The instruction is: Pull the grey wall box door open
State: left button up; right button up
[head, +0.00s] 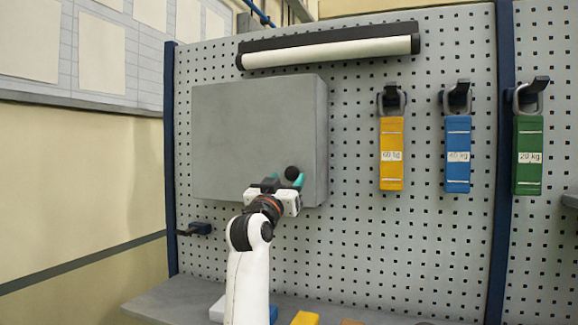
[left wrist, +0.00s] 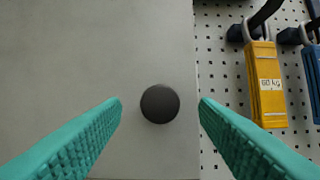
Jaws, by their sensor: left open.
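The grey wall box (head: 250,130) hangs on the pegboard, and its door looks closed. A round black knob (head: 292,173) sits near the door's lower right corner. In the left wrist view the knob (left wrist: 160,104) lies between the two teal fingertips, with a gap on each side. My left gripper (head: 284,182) is open in front of the door, around or just short of the knob; I cannot tell how deep the fingers reach. The door face (left wrist: 90,60) fills the left of the wrist view. My right gripper is not in view.
Yellow (head: 391,153), blue (head: 457,154) and green (head: 528,155) weight-marked slings hang on hooks right of the box. A white lamp tube (head: 330,52) is above it. A grey shelf (head: 165,300) with coloured pieces is below. The pegboard between box and yellow sling is bare.

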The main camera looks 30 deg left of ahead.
pick_arm(q)
jog(key=shift+p+x, duration=0.4)
jog(key=shift+x, duration=0.95)
grip_shut()
jog(key=shift+s+f, duration=0.1)
jog(key=shift+s, duration=0.05)
